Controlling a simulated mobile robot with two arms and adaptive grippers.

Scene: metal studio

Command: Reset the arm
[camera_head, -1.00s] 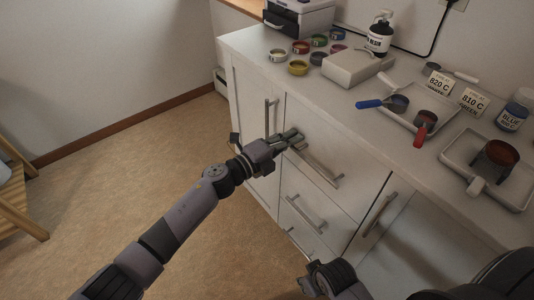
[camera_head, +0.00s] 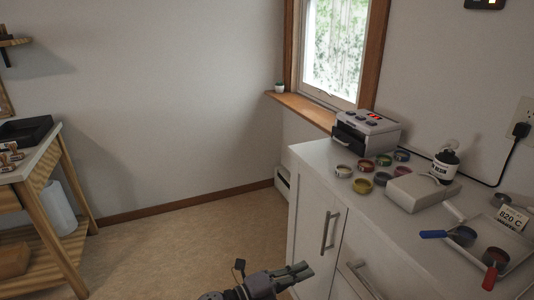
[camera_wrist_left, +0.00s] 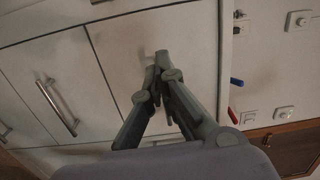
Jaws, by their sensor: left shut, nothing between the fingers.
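My left gripper (camera_head: 306,272) shows at the bottom of the head view, in front of the white cabinet (camera_head: 312,232). Its fingers are together with nothing between them. In the left wrist view the closed fingertips (camera_wrist_left: 161,62) point toward the cabinet's pale fronts, and a metal bar handle (camera_wrist_left: 58,107) lies to their left. I cannot tell how far the fingertips are from the fronts. My right gripper is out of view.
The cabinet top holds small colored bowls (camera_head: 363,186), a grey box (camera_head: 422,190), a black-labelled bottle (camera_head: 445,165) and a machine (camera_head: 366,131). A wooden shelf table (camera_head: 38,215) stands at the left. The floor (camera_head: 180,250) between them is clear.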

